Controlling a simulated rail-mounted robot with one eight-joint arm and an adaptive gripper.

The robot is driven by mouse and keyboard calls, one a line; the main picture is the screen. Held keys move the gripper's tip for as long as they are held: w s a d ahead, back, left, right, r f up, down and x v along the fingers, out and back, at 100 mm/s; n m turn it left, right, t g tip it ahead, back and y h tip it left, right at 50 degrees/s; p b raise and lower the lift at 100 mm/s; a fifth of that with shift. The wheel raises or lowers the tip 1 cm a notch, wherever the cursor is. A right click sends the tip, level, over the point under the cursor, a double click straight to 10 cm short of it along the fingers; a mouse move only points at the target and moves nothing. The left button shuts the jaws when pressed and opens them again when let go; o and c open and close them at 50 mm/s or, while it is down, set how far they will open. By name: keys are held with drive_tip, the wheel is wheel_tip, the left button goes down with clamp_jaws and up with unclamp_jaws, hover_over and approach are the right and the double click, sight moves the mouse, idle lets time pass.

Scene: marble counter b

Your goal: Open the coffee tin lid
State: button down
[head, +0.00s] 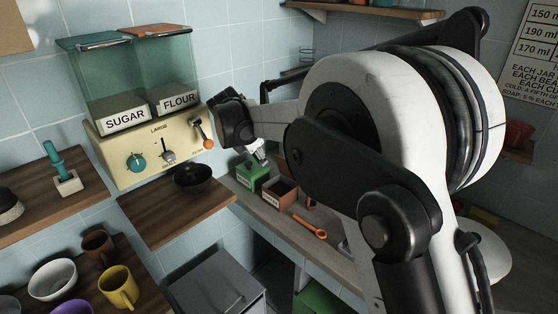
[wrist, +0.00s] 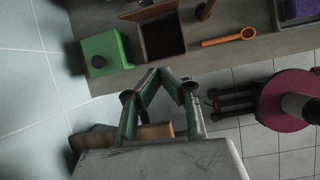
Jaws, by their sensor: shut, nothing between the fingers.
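Two small labelled tins stand side by side on the counter; their labels are too small to read, so I cannot tell which is the coffee tin. The green tin (head: 246,179) has a closed lid with a black knob in the wrist view (wrist: 103,60). The brown tin (head: 271,198) is open at the top, with a dark inside, in the wrist view (wrist: 162,37). My gripper (wrist: 162,72) is shut and empty. In the wrist view its tips appear below and right of the green tin, apart from it. In the head view my gripper (head: 261,154) is by the green tin.
An orange spoon (head: 312,229) lies on the counter right of the tins. A sugar and flour dispenser (head: 150,145) and a black bowl (head: 193,177) are at left. The wrist view shows a dark red round seat (wrist: 285,100) and open tiled floor.

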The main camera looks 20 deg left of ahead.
sight(282, 164)
drive_tip(key=shift+n, duration=0.6)
drive_tip(key=shift+w+d+f+p, duration=0.25)
drive_tip(key=shift+w+d+f, duration=0.4)
drive_tip(key=shift+w+f, duration=0.6)
drive_tip(key=shift+w+d+f+p, duration=0.3)
drive_tip(key=shift+w+d+f, duration=0.5)
drive_tip(key=shift+w, duration=0.7)
drive_tip(key=shift+w+d+f+p, duration=0.25)
drive_tip(key=shift+w+d+f, duration=0.25)
drive_tip(key=shift+w+f, duration=0.8)
drive_tip(key=shift+w+r, duration=0.1)
